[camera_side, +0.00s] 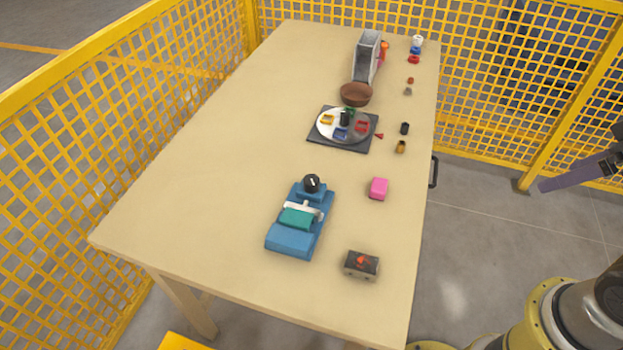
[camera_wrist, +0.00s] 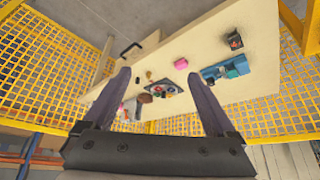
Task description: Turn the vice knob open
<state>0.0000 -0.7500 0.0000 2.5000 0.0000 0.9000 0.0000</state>
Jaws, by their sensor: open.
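A blue vice (camera_side: 289,240) sits on the front part of the table in the side view. Its black round knob (camera_side: 312,183) with a white mark is at the far end. A teal block (camera_side: 298,218) lies in the vice beside a white bar.
A pink block (camera_side: 379,188) and a grey box with a red top (camera_side: 361,265) lie right of the vice. A round dial on a dark plate (camera_side: 322,145), a brown bowl (camera_side: 356,95) and small parts are farther back. Yellow mesh fence (camera_side: 60,150) borders the table (camera_side: 200,170).

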